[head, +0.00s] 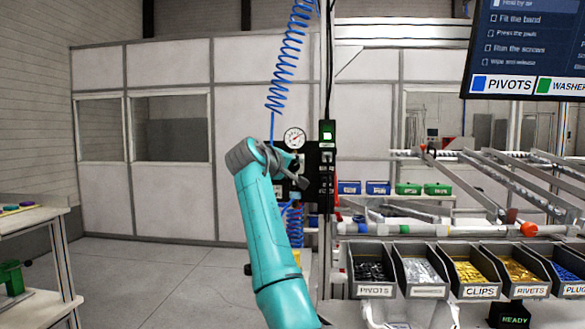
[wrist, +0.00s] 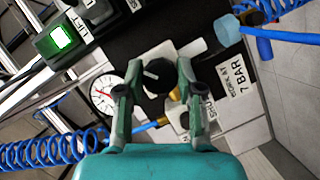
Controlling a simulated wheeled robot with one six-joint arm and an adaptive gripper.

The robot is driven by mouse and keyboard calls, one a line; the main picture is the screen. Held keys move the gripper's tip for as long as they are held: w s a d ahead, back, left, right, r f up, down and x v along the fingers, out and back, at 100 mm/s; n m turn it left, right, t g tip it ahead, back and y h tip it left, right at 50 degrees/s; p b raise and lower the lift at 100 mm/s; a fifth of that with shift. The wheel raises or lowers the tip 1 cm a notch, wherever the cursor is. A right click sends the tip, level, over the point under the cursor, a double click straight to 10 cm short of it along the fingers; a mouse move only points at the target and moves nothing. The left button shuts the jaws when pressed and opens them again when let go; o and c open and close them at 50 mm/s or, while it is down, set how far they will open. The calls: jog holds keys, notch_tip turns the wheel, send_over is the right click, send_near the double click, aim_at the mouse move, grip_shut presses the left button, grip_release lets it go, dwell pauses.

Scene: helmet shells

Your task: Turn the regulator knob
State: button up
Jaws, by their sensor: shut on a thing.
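The regulator knob (wrist: 154,76) is a round black knob with a pale pointer line, in the middle of the wrist view. My gripper (wrist: 155,92) has its two fingers on either side of the knob and is shut on it. In the head view my teal arm reaches up to the black regulator panel (head: 316,190), and my gripper (head: 303,180) is small there. The arm hides the knob in that view. A white round pressure gauge (head: 294,138) sits above the knob; it also shows in the wrist view (wrist: 104,93), partly behind the left finger.
Coiled blue air hoses (head: 288,60) hang above and below the panel. A box with a lit green button (head: 327,131) stands just right of the gauge. Labelled parts bins (head: 375,291) and a sloped rack fill the right side.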

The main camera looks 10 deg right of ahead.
jog(key=m+y, duration=0.3)
jog(key=m, duration=0.2)
dwell(0.4)
dwell(0.3)
jog(key=o, duration=1.1)
jog(key=shift+o, duration=0.2)
jog(key=shift+s, duration=0.1)
jog(key=v, duration=1.1)
jog(key=shift+s+r, duration=0.3)
jog(key=shift+a, duration=0.15)
